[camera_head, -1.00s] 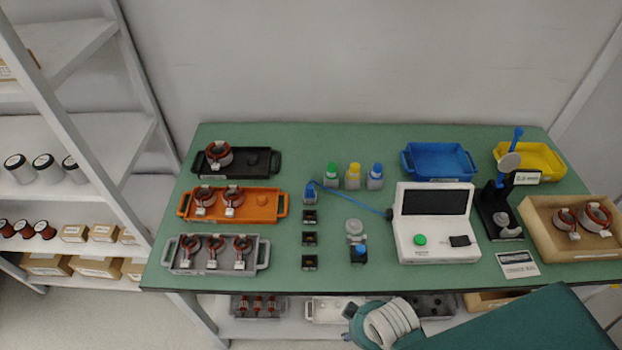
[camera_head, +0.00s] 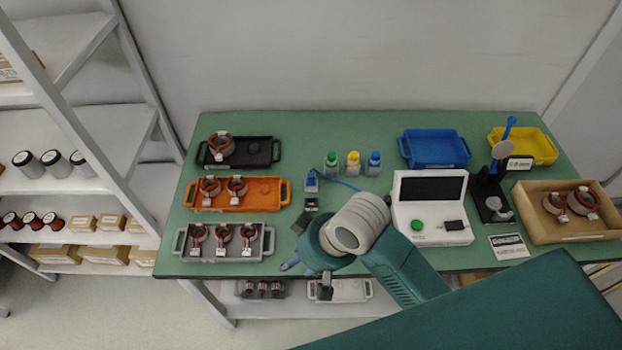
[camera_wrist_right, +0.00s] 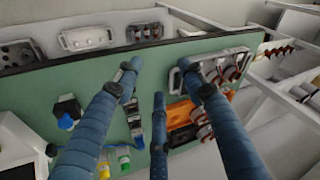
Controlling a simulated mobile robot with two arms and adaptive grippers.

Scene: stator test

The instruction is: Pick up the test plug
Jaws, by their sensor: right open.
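The test plug (camera_head: 311,182) is a small blue block at the back of a column of small black sockets, with a blue cable running right toward the white tester (camera_head: 432,210). A small blue piece that looks like the plug shows in the right wrist view (camera_wrist_right: 139,141), beyond the fingers. My right gripper (camera_head: 300,258) is over the table's front edge, nearer the front than the plug and apart from it. In the right wrist view its blue fingers (camera_wrist_right: 158,86) are spread and empty. My arm hides some of the sockets. My left gripper is not in view.
Grey (camera_head: 266,243), orange (camera_head: 283,192) and black (camera_head: 275,150) trays with stators stand left of the plug. Green-, yellow- and blue-capped bottles (camera_head: 353,163) stand behind it to the right. A blue bin (camera_head: 434,150) and a wooden box (camera_head: 538,226) are further right.

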